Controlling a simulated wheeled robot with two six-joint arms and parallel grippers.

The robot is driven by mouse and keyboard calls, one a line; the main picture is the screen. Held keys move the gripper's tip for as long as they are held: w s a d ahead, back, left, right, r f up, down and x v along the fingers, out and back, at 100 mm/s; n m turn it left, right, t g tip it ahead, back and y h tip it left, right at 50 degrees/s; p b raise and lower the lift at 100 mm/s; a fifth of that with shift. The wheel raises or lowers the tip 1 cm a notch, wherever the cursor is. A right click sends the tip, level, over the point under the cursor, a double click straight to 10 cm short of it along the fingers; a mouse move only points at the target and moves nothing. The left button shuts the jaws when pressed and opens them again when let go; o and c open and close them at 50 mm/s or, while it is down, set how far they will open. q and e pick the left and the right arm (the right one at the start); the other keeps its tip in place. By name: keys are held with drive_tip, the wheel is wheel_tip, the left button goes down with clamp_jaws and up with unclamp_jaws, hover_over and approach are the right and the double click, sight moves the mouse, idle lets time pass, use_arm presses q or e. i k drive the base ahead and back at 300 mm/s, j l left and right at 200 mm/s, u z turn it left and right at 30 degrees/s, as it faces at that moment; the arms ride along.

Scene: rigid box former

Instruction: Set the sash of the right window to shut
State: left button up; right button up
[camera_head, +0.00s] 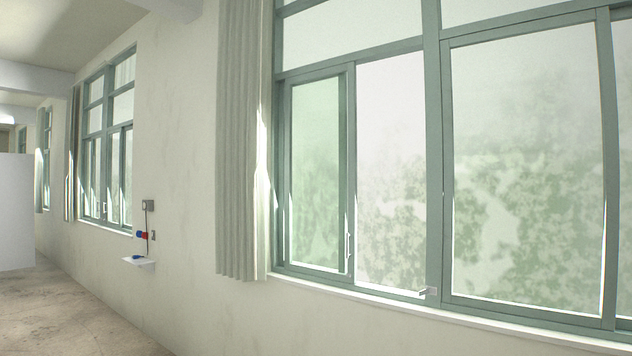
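The near window (433,150) fills the right side of the head view, with a grey-green frame. A narrow sash (316,175) with green-tinted glass stands at the left of its lower part. A slim white handle (348,253) is on the sash's right edge. Right of the sash is a brighter, untinted bay (390,180); I cannot tell whether it holds glass. A wide framed pane (528,170) stands farther right, and the window's right end is cut off. Neither of my grippers is in view.
A curtain (240,140) hangs left of the near window. A white sill (450,328) runs below it, with a small metallic piece (428,292) just above. A small wall shelf (139,263) and another window (108,145) are farther left. Bare floor (60,315) shows lower left.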

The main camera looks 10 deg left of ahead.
sight(350, 67)
drive_tip(key=i+z, duration=0.15)
drive_tip(key=i, duration=0.4)
drive_tip(key=i+j+z, duration=0.15)
drive_tip(key=i, duration=0.35)
drive_tip(key=i+z, duration=0.15)
drive_tip(key=i, duration=0.35)
drive_tip(key=i+j+z, duration=0.1)
drive_tip(key=i+j, duration=0.15)
drive_tip(key=i, duration=0.3)
drive_tip(key=i+j+z, duration=0.15)
drive_tip(key=i, duration=0.35)
drive_tip(key=i+j+z, duration=0.15)
drive_tip(key=i+j, duration=0.2)
drive_tip(key=i, duration=0.1)
